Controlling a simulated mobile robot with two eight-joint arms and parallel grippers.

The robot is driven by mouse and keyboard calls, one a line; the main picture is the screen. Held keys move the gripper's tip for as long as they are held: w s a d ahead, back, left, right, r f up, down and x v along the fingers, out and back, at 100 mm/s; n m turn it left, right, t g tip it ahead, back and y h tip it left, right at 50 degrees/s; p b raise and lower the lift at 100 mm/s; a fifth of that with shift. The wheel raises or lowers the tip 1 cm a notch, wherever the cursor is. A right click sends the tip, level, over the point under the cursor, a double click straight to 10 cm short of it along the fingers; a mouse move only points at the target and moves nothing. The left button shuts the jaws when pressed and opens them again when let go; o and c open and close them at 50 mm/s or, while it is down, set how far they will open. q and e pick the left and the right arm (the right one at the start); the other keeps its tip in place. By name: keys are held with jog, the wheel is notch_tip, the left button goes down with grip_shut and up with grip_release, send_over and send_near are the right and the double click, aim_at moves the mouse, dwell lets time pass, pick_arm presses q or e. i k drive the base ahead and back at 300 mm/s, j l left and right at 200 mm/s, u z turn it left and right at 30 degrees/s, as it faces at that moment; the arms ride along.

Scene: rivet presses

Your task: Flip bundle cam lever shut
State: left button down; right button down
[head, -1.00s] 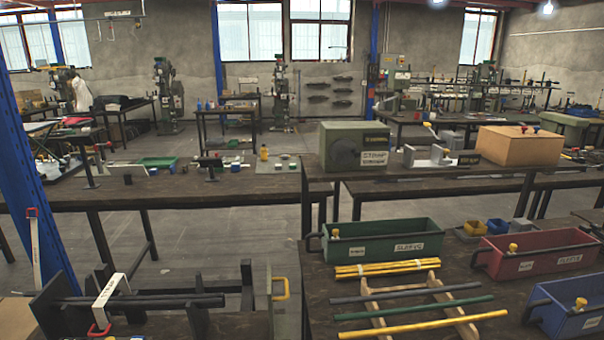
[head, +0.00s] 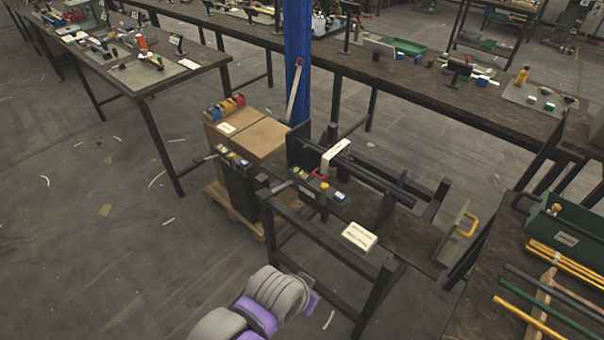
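A dark frame on a low bench (head: 385,222) carries long dark rods (head: 375,178) lying between black uprights. A white bar (head: 336,154) with a red loop (head: 321,173) at its lower end lies across the rods near their left end. I cannot tell for sure which part is the cam lever. A yellow handle (head: 468,225) stands on a pale plate at the bench's right end. Part of my grey and purple arm shows at the bottom middle, in front of the bench. Neither gripper's fingers are in view.
Cardboard boxes (head: 262,137) stand left of the bench beside a blue post (head: 298,65). A white card (head: 359,236) lies on the bench's front edge. A table at right holds a green bin (head: 570,226) and coloured rods.

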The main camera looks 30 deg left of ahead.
aim_at(323, 187)
jog(key=u, duration=1)
jog(key=i+u, duration=0.25)
jog(key=l+u, duration=0.1)
jog(key=u, duration=0.15)
